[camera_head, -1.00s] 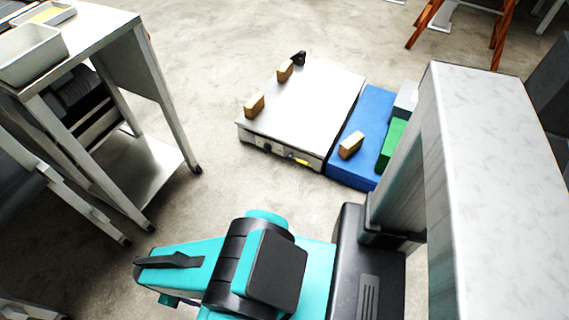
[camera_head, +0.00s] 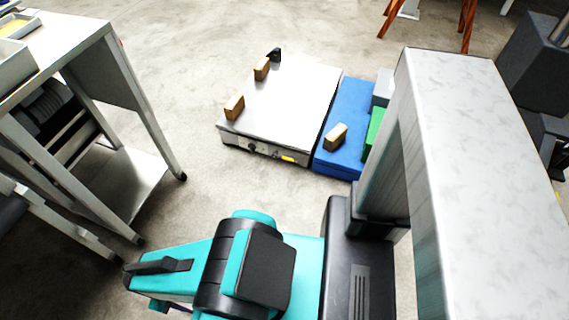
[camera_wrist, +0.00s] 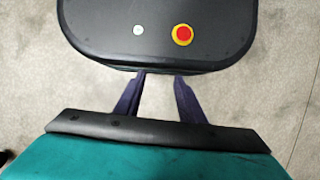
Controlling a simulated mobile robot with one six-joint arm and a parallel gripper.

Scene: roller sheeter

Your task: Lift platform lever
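A low platform (camera_head: 292,95) with a bright metal top stands on the floor beyond my arm in the head view. Its near side has a dark round knob (camera_head: 252,148) and a small yellow part (camera_head: 287,158). A small black fitting (camera_head: 274,55) sits at its far left corner. I cannot tell which of these parts, if any, is the lever. My gripper (camera_wrist: 161,78) shows in the wrist view as two dark purple fingers, apart with nothing between them. It is well away from the platform, near my own body. In the head view it is mostly hidden by my arm.
Wooden blocks (camera_head: 234,107) stand on the platform's left edge. A metal table (camera_head: 120,90) stands at left. Floor between table and platform is clear.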

